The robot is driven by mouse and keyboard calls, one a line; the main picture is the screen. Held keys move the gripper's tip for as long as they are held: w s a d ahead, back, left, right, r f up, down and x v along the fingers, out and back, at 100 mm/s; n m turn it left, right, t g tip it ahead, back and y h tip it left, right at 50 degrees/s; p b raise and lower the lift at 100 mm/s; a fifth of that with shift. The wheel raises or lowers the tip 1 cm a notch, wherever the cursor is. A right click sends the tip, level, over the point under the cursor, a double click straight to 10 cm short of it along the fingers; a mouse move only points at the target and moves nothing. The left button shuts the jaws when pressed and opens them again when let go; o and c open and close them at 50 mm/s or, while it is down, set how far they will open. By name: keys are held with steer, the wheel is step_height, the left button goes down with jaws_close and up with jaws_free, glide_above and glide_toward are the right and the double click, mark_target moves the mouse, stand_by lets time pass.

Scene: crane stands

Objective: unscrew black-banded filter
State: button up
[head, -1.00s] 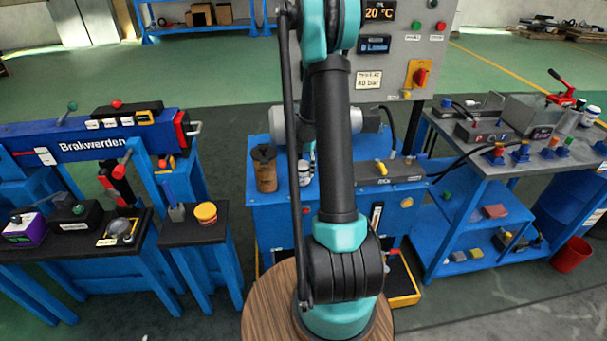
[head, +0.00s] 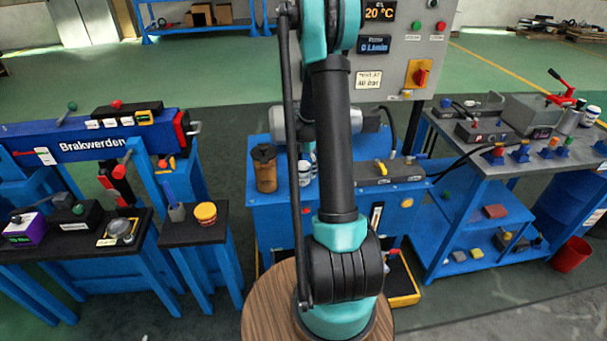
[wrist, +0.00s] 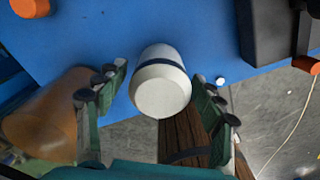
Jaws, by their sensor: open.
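The black-banded filter (wrist: 160,88) is a white canister with a dark band near its far end. In the wrist view it stands out from the blue unit (wrist: 195,25) between the two fingers of my gripper (wrist: 157,105). The gripper is open, with a visible gap on each side of the filter. In the head view, white filters (head: 304,172) show beside my arm on top of the blue unit (head: 275,213); my arm partly hides them, and I cannot tell which carries the black band. My gripper is hidden there behind my arm.
A brown translucent canister (wrist: 45,125) is close to the left finger in the wrist view; it also shows in the head view (head: 265,168). A dark block (wrist: 270,30) is at the upper right. An orange cap (wrist: 30,8) is at the upper left.

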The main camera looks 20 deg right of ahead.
steer(key=m, duration=0.3)
steer(key=shift+m, duration=0.3)
steer(key=m, duration=2.5)
steer(key=c, duration=1.3)
steer(key=shift+r, duration=0.1)
